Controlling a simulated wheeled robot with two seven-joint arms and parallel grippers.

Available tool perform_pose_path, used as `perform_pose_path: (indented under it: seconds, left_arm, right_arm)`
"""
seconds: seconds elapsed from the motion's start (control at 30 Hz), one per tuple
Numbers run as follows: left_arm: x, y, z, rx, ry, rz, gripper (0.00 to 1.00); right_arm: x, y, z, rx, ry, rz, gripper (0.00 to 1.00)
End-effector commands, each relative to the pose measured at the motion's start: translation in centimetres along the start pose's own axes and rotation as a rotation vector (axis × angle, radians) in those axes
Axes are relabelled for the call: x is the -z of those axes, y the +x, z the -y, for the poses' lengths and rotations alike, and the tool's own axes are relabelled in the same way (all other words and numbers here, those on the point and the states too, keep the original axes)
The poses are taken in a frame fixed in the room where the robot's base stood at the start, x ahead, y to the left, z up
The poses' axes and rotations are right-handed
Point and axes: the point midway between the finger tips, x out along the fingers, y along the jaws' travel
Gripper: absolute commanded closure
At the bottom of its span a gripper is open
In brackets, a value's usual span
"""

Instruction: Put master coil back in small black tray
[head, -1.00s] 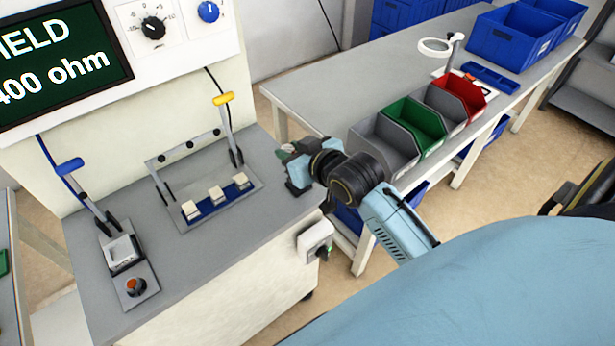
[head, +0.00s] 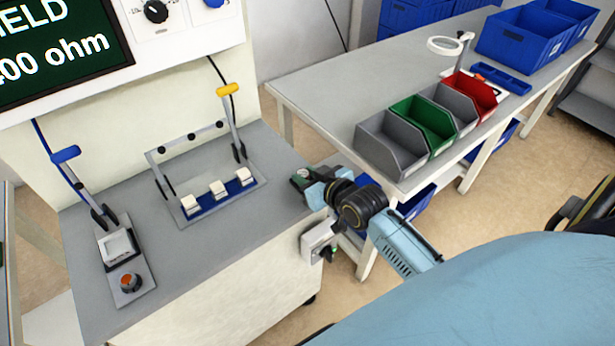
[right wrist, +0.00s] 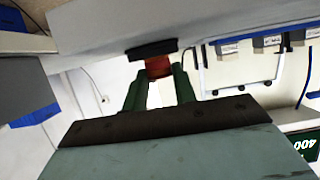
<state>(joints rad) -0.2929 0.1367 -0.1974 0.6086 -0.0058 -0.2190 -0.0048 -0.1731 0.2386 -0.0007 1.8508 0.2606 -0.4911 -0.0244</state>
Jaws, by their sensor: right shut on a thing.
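My right gripper (head: 303,181) is over the right end of the grey test bench top (head: 235,240). In the right wrist view its two green fingers (right wrist: 158,85) are shut on a reddish-brown piece, which looks like the master coil (right wrist: 158,67). In the head view the coil cannot be made out at the fingertips. A flat black piece, perhaps the small black tray (right wrist: 150,49), shows just beyond the coil against a grey surface; I cannot tell whether they touch. My left gripper is not in view.
The bench carries a fixture with white blocks (head: 218,188), a yellow-handled lever (head: 228,90) and a blue-handled lever (head: 66,154). A socket box (head: 318,240) sticks out from the bench side. Grey, green (head: 425,122) and red bins stand on the table at right.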

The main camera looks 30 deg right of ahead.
Motion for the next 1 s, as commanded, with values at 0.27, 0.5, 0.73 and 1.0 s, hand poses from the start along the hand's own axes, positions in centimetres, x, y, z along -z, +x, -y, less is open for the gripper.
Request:
perform_pose_path:
  seconds: [0.27,0.5,0.73,1.0]
  left_arm:
    - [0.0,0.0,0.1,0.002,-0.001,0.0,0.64]
    - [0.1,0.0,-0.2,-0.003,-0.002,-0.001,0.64]
    - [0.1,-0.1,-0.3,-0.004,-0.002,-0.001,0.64]
    - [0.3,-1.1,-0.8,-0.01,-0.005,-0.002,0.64]
  right_arm:
    - [-0.2,0.1,0.0,0.0,-0.001,0.0,0.69]
    - [-0.2,0.1,0.0,0.0,-0.001,0.0,0.51]
    - [0.1,0.0,0.0,0.0,-0.001,-0.001,0.51]
    - [0.1,-4.2,0.0,0.0,-0.003,0.003,0.51]
